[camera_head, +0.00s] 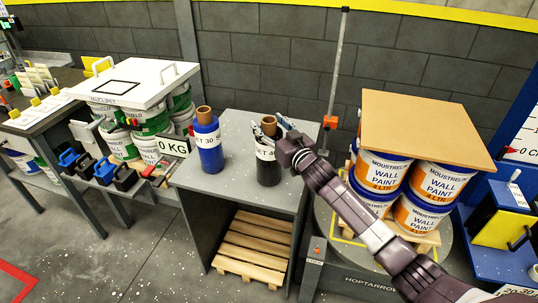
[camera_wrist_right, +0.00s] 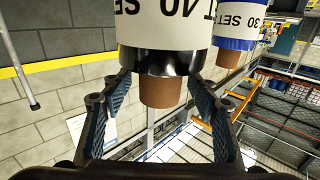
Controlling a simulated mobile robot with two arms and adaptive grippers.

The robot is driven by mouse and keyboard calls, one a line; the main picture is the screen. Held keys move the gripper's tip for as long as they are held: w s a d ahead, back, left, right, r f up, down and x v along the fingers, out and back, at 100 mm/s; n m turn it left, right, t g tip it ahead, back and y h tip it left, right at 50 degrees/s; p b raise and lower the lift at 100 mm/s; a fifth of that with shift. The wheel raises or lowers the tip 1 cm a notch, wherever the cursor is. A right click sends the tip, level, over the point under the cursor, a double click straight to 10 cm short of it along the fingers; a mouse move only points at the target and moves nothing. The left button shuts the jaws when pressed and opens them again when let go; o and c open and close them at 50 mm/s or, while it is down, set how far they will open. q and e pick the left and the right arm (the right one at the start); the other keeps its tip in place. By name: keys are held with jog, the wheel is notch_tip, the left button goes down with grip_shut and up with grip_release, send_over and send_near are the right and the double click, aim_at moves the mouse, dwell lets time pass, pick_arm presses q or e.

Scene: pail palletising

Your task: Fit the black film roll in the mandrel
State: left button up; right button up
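The black film roll (camera_head: 268,170) stands upright on the grey table, with a white label and a brown core on top. My right gripper (camera_head: 280,128) is at its top end, partly hiding the core. In the right wrist view the black roll (camera_wrist_right: 160,62) appears upside down, its brown core (camera_wrist_right: 162,93) between the two open fingers of my right gripper (camera_wrist_right: 160,82). Whether a finger touches the roll is unclear. A thin upright post (camera_head: 338,70) with an orange block (camera_head: 330,122) stands behind the turntable; I cannot make out a mandrel for certain. My left gripper is not in view.
A blue film roll (camera_head: 208,145) stands to the left on the same grey table (camera_head: 236,185). Wall paint pails (camera_head: 382,172) under a brown board (camera_head: 420,128) stand on the turntable to the right. Green-banded pails under a white lid (camera_head: 135,80) stand left. A wooden pallet (camera_head: 252,250) lies below the table.

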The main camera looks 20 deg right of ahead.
grip_shut()
jog(key=shift+r, duration=0.2)
dwell(0.3)
jog(key=shift+w+r, duration=0.1)
jog(key=shift+r, duration=0.45)
notch_tip(320, 180, up, 19)
jog(key=b, duration=0.1)
